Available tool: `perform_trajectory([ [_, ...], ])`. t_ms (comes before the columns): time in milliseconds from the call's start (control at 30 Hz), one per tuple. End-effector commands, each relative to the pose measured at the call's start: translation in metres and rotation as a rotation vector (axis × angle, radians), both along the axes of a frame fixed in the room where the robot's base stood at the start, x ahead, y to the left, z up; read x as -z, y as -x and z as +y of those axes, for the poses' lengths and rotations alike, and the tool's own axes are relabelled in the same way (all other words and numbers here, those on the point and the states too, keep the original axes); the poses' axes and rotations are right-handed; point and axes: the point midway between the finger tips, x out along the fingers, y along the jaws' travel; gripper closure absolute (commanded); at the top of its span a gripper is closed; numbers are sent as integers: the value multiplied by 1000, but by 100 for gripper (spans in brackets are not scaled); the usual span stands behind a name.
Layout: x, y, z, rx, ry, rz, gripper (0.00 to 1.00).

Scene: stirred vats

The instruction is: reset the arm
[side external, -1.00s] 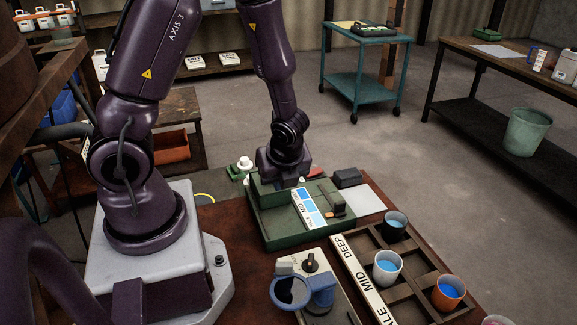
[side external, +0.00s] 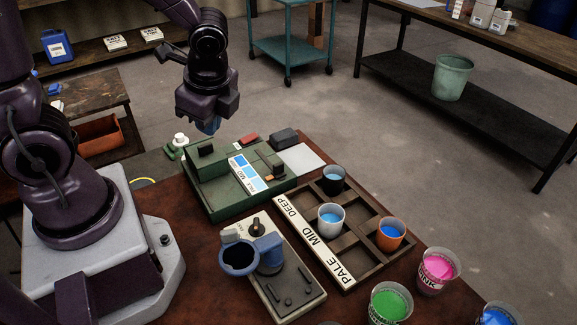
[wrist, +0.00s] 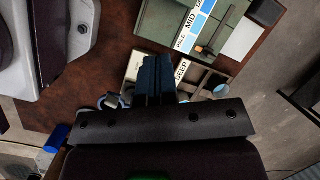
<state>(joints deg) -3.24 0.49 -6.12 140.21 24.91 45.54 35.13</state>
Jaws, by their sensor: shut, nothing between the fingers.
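My gripper (side external: 208,126) hangs fingers down above the back of the green station (side external: 225,200), clear of it. Its blue fingers are together with nothing between them; the wrist view shows them side by side (wrist: 153,78). The station carries a blue shade card marked with PALE and MID. A mixer with a blue vessel (side external: 240,276) stands in front of the station.
Pink (side external: 437,290), green (side external: 391,305) and blue (side external: 498,316) paint cups stand at the front right. A dark block (side external: 284,138) and a pale sheet (side external: 303,159) lie behind the station. The air around my gripper is clear.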

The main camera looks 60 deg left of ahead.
Motion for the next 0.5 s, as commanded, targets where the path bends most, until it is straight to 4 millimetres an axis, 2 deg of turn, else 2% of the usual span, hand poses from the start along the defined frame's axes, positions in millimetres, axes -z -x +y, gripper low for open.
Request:
perform_trajectory([
  [100,-28,6,-8,-308,61,-154,100],
  [300,-77,18,-25,-745,245,-392,100],
  [400,-102,26,-34,-884,361,-489,100],
  [500,-120,32,-39,-925,446,-559,100],
])
